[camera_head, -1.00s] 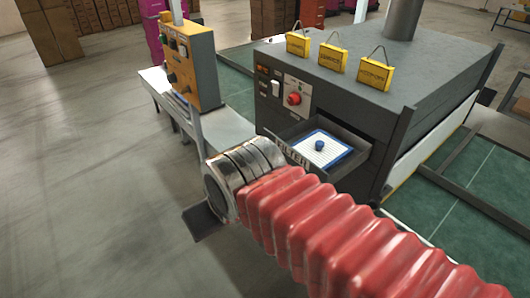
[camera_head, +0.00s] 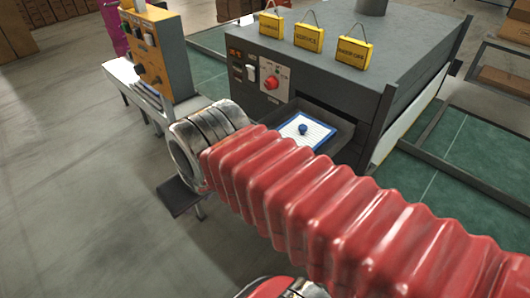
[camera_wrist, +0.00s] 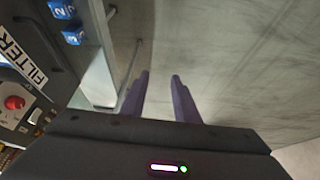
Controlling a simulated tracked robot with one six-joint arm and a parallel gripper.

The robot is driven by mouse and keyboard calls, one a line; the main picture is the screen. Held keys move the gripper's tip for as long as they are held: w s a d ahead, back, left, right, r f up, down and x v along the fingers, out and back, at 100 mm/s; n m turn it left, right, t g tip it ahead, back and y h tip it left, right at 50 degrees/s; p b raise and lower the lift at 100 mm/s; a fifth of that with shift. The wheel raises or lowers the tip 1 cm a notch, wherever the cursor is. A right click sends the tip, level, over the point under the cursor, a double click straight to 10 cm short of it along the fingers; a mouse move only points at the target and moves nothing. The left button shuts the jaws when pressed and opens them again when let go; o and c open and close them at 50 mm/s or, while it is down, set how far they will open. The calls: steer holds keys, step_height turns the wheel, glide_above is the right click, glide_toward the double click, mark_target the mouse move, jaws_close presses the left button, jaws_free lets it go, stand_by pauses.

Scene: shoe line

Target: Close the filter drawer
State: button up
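The filter drawer (camera_head: 341,132) is pulled out of the grey machine. A white filter with a blue frame and blue knob (camera_head: 303,129) lies in it. My red-sleeved arm hides the drawer's front in the head view. In the wrist view the drawer front with its FILTER label (camera_wrist: 22,55) is at the left edge. My gripper (camera_wrist: 161,78) shows two purple fingers, apart, with nothing between them but floor behind. The fingers are to the right of the drawer front in that view and I see no contact. The head view does not clearly show the fingers.
The grey machine (camera_head: 340,60) carries yellow tags on top and a red knob (camera_head: 271,83). An orange control box (camera_head: 155,55) stands to the left over a pale bench. Blue numbered blocks (camera_wrist: 74,36) show in the wrist view. The floor at left (camera_head: 80,180) is clear.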

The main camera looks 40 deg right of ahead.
steer(key=w+d+r+g+h, duration=0.1)
steer(key=d+r, duration=0.3)
steer(key=d, duration=0.5)
steer(key=w+d+r+g+h, duration=0.1)
steer(key=d+r+g, duration=0.3)
steer(key=d, duration=0.6)
steer(key=shift+w+d+r, duration=0.15)
steer(key=shift+w+r, duration=0.3)
steer(key=shift+f, duration=0.1)
steer(key=f, duration=0.4)
steer(key=d+f, duration=0.1)
steer(key=f, duration=0.4)
steer(key=d+f, duration=0.1)
steer(key=f, duration=0.3)
steer(key=shift+d+f, duration=0.2)
steer(key=shift+d, duration=0.05)
jaws_close()
